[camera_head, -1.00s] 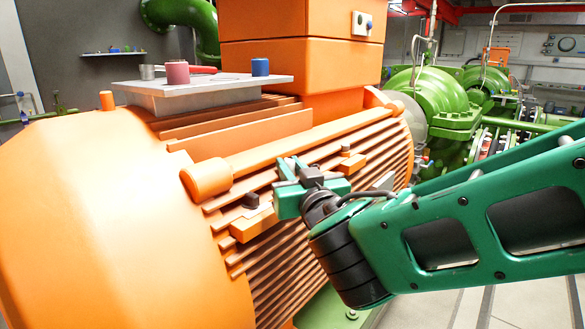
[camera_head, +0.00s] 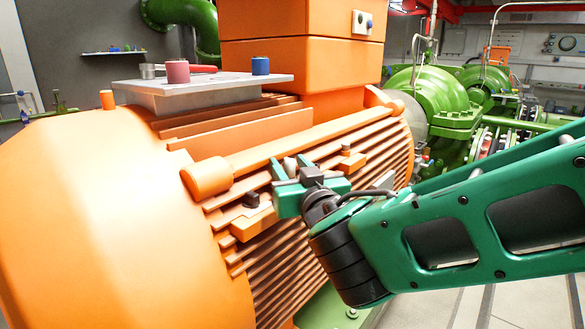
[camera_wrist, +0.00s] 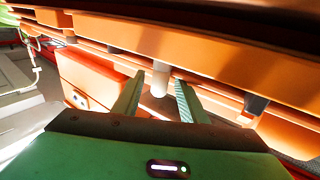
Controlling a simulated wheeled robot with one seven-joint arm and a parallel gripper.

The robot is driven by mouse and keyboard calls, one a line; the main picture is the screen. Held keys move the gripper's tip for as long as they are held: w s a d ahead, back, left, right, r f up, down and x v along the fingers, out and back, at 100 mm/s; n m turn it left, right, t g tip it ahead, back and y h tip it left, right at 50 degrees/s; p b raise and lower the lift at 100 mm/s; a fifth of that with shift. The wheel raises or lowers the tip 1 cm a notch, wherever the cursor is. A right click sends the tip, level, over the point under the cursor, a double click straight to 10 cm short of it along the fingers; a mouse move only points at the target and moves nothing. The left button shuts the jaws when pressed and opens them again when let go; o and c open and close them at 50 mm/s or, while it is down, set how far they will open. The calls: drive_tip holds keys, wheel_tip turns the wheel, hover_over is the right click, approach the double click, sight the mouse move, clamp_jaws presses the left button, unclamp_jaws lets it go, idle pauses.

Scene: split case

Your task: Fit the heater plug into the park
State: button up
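My gripper (camera_head: 292,172) is at the ribbed side of the orange motor, between two small orange blocks. In the wrist view its two fingers (camera_wrist: 159,82) stand apart. A pale grey cylinder (camera_wrist: 161,70), which looks like the heater plug, stands between the fingertips, with a visible gap on each side. It also shows as a small grey rounded shape between the fingers in the head view (camera_head: 289,165). An orange surface with a dark round spot (camera_wrist: 157,102) lies below it; I cannot tell whether this is the park. The cylinder's seating is not clear.
A black-topped peg (camera_head: 250,199) stands on an orange block to the left of my gripper, and another peg (camera_head: 347,148) to the right. The motor's fins (camera_head: 270,262) run close below. A grey shelf (camera_head: 200,84) on top holds a red and a blue cylinder.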

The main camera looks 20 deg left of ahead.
drive_tip(key=v, duration=1)
drive_tip(key=shift+s+d, duration=0.2)
drive_tip(key=shift+d, duration=0.1)
